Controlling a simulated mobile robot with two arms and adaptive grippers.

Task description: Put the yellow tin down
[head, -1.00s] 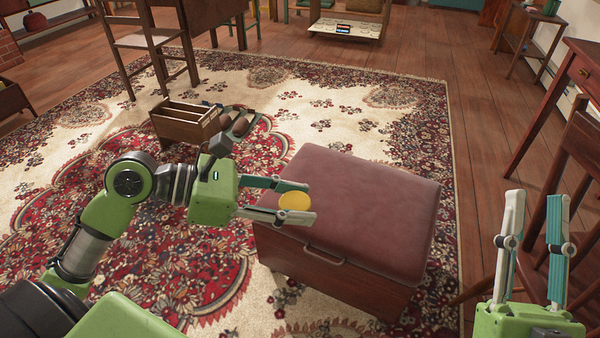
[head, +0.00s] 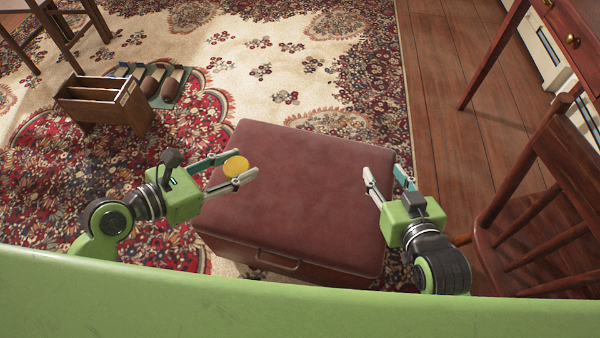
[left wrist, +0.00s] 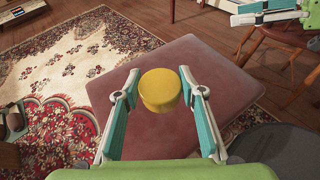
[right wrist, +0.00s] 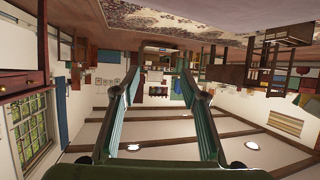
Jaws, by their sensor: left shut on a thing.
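The yellow tin (head: 236,166) is a small round tin between the fingertips of my left gripper (head: 240,168). It also shows in the left wrist view (left wrist: 160,90), with a finger on each side of it. My left gripper is shut on the tin, over the left part of the padded reddish-brown ottoman top (head: 300,190). I cannot tell the exact height of the tin above the pad. My right gripper (head: 383,178) is open and empty at the right edge of the ottoman. The right wrist view shows nothing between its fingers.
The ottoman top is bare apart from the grippers. A wooden caddy (head: 105,105) and a rack with brown rolls (head: 155,82) stand on the patterned rug (head: 250,70) at the left. A wooden chair (head: 530,215) stands close at the right, below a desk (head: 575,35).

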